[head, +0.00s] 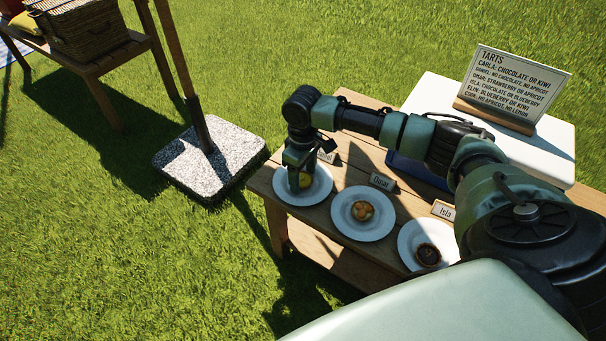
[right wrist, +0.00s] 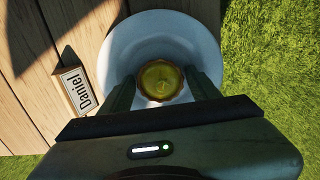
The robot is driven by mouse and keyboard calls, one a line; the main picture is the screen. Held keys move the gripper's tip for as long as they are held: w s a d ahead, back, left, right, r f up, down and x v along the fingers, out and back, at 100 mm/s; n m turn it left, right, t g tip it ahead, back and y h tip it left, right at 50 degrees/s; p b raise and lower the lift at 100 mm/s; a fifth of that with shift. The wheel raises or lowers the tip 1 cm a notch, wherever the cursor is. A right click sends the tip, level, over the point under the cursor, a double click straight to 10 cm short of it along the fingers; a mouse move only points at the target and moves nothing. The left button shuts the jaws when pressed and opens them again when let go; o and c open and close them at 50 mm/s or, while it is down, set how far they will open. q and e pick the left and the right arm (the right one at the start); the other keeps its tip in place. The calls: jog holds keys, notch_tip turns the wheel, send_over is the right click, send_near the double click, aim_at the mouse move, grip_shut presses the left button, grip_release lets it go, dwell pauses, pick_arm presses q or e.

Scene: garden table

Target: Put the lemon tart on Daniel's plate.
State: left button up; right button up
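The lemon tart (right wrist: 160,82), yellow with a browned crust, is at Daniel's plate (head: 284,187), a white round plate at the table's left end; it also shows in the head view (head: 305,180). My right gripper (right wrist: 160,74) points down over this plate, its fingers close against both sides of the tart. The tart is at or just above the plate's middle; contact with the plate cannot be told. Daniel's name card (right wrist: 75,92) stands beside the plate and is partly covered by my arm in the head view. My left gripper is not in view.
Omar's plate (head: 343,220) holds a golden-topped tart (head: 362,211). Isla's plate (head: 407,252) holds a dark tart (head: 428,255). A tarts sign (head: 512,84) stands on a white box (head: 428,91) behind. A blue thing (head: 408,168) lies partly hidden under my right arm.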

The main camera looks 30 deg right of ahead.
aim_at(303, 177)
dwell(0.3)
